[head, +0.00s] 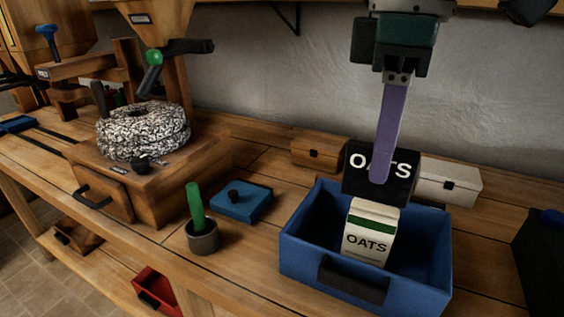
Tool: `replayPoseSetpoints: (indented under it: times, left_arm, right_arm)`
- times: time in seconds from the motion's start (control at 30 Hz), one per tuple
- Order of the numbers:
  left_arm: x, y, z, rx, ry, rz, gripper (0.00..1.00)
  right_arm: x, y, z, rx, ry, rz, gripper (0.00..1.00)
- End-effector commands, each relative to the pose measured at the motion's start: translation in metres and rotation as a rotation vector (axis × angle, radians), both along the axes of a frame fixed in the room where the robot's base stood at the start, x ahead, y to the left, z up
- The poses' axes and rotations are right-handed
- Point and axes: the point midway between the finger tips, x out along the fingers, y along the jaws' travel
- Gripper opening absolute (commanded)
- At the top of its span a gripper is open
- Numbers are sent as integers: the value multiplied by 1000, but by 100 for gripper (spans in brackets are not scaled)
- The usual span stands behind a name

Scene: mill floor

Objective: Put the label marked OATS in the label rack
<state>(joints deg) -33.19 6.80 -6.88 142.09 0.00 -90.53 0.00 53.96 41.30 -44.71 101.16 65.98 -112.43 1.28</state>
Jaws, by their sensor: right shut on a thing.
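My right gripper (380,178) comes down from the top right and is shut on a black label marked OATS (400,168) in white letters. One purple finger covers the middle of the word; the other finger is hidden. The label is upright, over the back part of a blue bin (305,255). A cream carton with a green band, also marked OATS (367,243), stands in the bin in front of the label. I cannot tell whether the label touches the bin or the carton. I cannot make out a label rack for certain. My left gripper is not in view.
A wooden mill with a speckled millstone (142,131) stands at left. A mortar (202,237) with green pestle and a flat blue box (241,202) stand left of the bin. Wooden (318,152) and whitish (449,187) boxes stand behind it; a dark container (541,255) is at right.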

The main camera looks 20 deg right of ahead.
Motion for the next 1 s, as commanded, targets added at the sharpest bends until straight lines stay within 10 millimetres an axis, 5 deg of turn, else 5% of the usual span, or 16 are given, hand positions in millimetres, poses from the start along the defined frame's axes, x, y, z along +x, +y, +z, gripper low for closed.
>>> replayPoseSetpoints:
  times: [0.2, 0.47, 0.97, 1.0]
  left_arm:
    - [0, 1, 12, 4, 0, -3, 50]
    - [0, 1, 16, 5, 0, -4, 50]
    - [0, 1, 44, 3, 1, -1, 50]
    - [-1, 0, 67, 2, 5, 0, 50]
  right_arm:
    - [1, 0, 41, -2, -3, 0, 0]
    - [0, 4, 54, 3, -4, -33, 0]
    - [-22, 46, 122, -1, -5, -764, 0]
    - [-24, 46, 143, 1, 2, -754, 0]
